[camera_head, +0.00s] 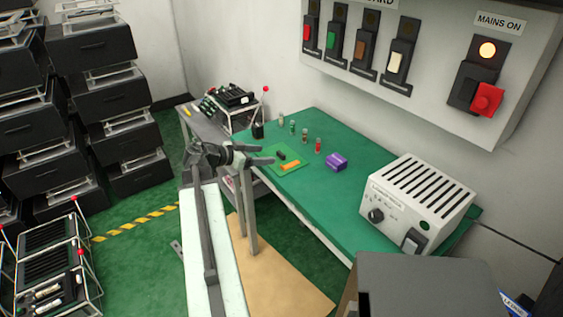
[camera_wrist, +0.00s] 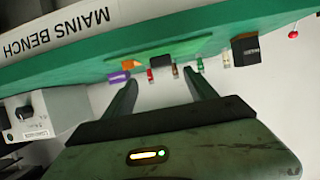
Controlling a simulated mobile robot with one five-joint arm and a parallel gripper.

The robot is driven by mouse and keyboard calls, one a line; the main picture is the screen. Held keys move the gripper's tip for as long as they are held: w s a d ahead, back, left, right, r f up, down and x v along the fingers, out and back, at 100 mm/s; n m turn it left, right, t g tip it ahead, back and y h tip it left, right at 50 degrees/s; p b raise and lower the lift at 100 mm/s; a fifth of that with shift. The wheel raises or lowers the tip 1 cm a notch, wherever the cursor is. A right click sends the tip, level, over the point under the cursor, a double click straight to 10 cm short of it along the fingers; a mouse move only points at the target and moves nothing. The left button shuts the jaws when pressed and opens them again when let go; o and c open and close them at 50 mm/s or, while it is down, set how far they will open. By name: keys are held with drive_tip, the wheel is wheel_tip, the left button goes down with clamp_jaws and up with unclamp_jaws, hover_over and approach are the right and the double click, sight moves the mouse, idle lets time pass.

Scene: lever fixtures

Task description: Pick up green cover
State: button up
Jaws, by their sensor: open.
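A small upright piece with a green part (camera_head: 292,128) stands on the bench in a row with similar small pieces; it also shows in the wrist view (camera_wrist: 200,65). I cannot tell for certain that it is the green cover. My gripper (camera_head: 270,156) is open and empty, reaching over the near edge of the bench, left of the green mat. In the wrist view the two fingers of my gripper (camera_wrist: 163,86) are spread, and the row of pieces appears beyond their tips. Nothing is between the fingers.
The green bench (camera_head: 345,205) carries a green mat (camera_head: 272,165) with an orange and a black piece, a purple block (camera_head: 337,162) and a grey control box (camera_head: 415,205). A red piece (camera_head: 318,146) stands near. A lever panel (camera_head: 430,60) hangs above.

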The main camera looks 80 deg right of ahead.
sight(280, 153)
drive_tip(key=shift+b+x, duration=0.4)
drive_tip(key=shift+x, duration=0.55)
drive_tip(key=b+x, duration=0.2)
drive_tip(key=x, duration=0.4)
drive_tip(key=shift+w+d, duration=0.1)
drive_tip(key=shift+w, duration=0.05)
drive_tip(key=shift+r, duration=0.1)
clamp_jaws()
drive_tip(key=shift+w, duration=0.1)
drive_tip(key=shift+r, duration=0.15)
wheel_tip(280, 153, up, 12)
drive_tip(key=p, duration=1.2)
drive_tip(key=shift+f, duration=0.2)
